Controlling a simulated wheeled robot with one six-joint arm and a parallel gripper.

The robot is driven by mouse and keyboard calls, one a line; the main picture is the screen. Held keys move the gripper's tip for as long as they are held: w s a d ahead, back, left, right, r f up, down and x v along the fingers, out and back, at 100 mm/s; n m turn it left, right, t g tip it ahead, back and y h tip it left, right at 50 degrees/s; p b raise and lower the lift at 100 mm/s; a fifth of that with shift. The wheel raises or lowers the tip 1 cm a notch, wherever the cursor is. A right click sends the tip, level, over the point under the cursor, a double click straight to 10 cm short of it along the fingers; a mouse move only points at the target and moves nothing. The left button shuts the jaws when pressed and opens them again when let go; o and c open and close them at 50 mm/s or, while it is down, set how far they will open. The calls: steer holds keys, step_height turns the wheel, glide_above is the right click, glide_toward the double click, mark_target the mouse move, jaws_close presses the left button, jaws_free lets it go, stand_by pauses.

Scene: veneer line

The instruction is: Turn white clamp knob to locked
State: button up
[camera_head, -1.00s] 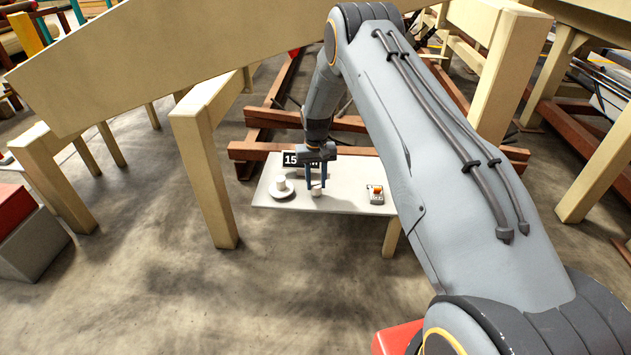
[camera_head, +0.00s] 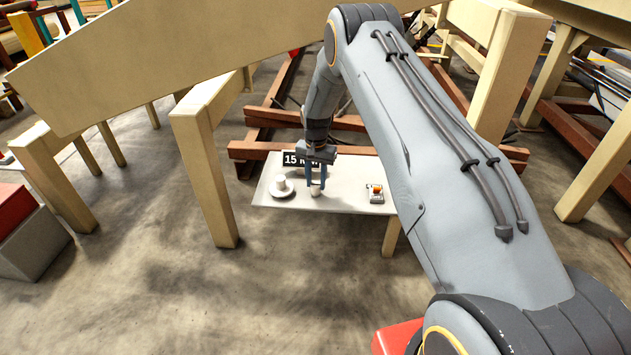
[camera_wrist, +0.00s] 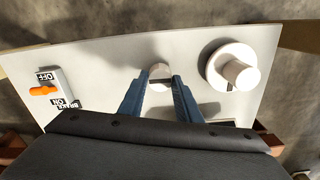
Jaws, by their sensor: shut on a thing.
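A small white knob (camera_head: 316,191) stands up from the pale panel (camera_head: 345,192). It also shows in the wrist view (camera_wrist: 159,72), between the fingertips. My gripper (camera_head: 316,186) points down, its two blue fingers on either side of this knob, shut on it. In the wrist view the gripper (camera_wrist: 160,80) hides part of the knob, and I see no lock marking. A larger white round knob with a thick post (camera_head: 281,187) stands to the left on the panel. In the wrist view this larger knob (camera_wrist: 238,72) is to the right, clear of the fingers.
An orange switch box (camera_head: 375,193) stands on the panel's right side; its labels (camera_wrist: 62,103) read OFF and BRAKE ON in the wrist view. A black sign (camera_head: 300,159) starting "15" stands behind my gripper. A wooden post (camera_head: 205,175) rises left of the panel.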

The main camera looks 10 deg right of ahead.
mark_target(316, 184)
steer(key=o, duration=1.1)
steer(key=shift+c, duration=0.2)
steer(key=shift+r, duration=0.1)
step_height(316, 184, up, 8)
steer(key=shift+f+p, duration=0.15)
steer(key=shift+p, duration=0.75)
